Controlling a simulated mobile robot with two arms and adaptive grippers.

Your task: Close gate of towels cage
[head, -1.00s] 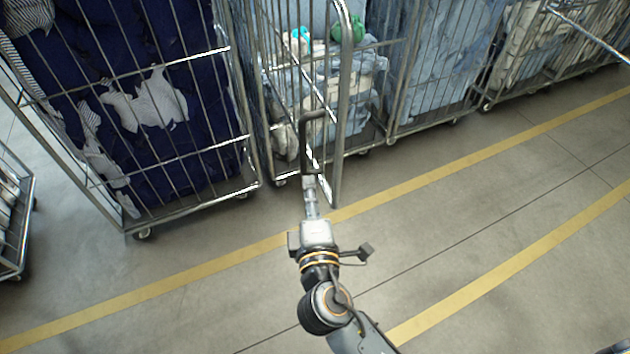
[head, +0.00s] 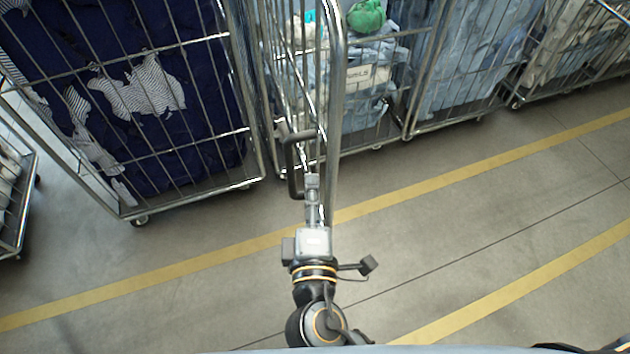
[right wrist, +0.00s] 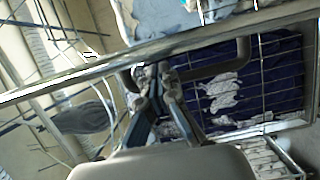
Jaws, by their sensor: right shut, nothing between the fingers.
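The cage with folded light towels (head: 368,75) stands at the top centre in the head view. Its wire gate (head: 334,120) stands open, swung out towards me and seen almost edge-on. A dark U-shaped handle (head: 291,168) is at the gate's left side. My right gripper (head: 312,180) is shut and empty, right beside the handle and the gate's lower part. In the right wrist view, the shut fingers (right wrist: 157,75) are by the dark handle (right wrist: 225,72) and the gate's metal bar (right wrist: 90,75); whether they touch is unclear. My left gripper is out of view.
A cage of dark blue textiles (head: 195,120) stands close on the left. A cage of light blue textiles (head: 470,60) and further cages stand on the right. The floor in front, with yellow lines (head: 450,178), is clear.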

